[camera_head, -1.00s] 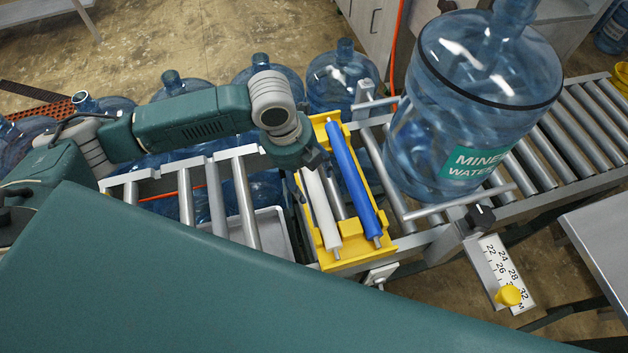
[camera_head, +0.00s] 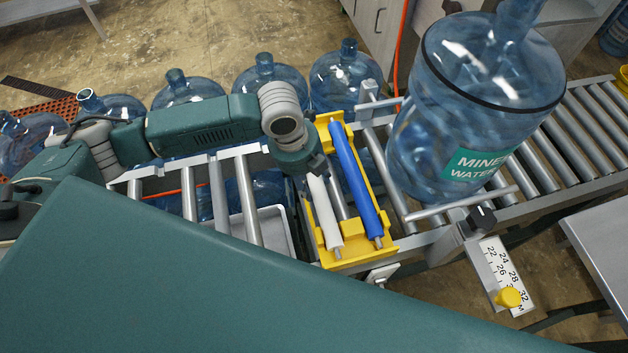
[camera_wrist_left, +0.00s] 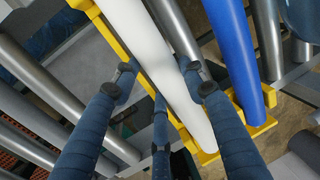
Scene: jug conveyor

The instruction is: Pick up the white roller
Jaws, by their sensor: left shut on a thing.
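The white roller (camera_head: 325,217) lies in a yellow cradle (camera_head: 350,262) set in the conveyor, on the left of a blue roller (camera_head: 356,187). My left gripper (camera_head: 309,185) is over the upper part of the white roller and hides it there. In the left wrist view, the gripper's dark fingers (camera_wrist_left: 160,78) are on both sides of the white roller (camera_wrist_left: 150,45), shut on it. The roller still lies along the cradle (camera_wrist_left: 108,35), with a grey roller between it and the blue roller (camera_wrist_left: 233,50). My right gripper is not in view.
A large blue water jug (camera_head: 475,110) stands on the conveyor just right of the cradle. More jugs (camera_head: 345,80) stand behind the conveyor. Grey rollers (camera_head: 247,200) lie to the left, and a scale plate with a yellow knob (camera_head: 508,298) is at front right.

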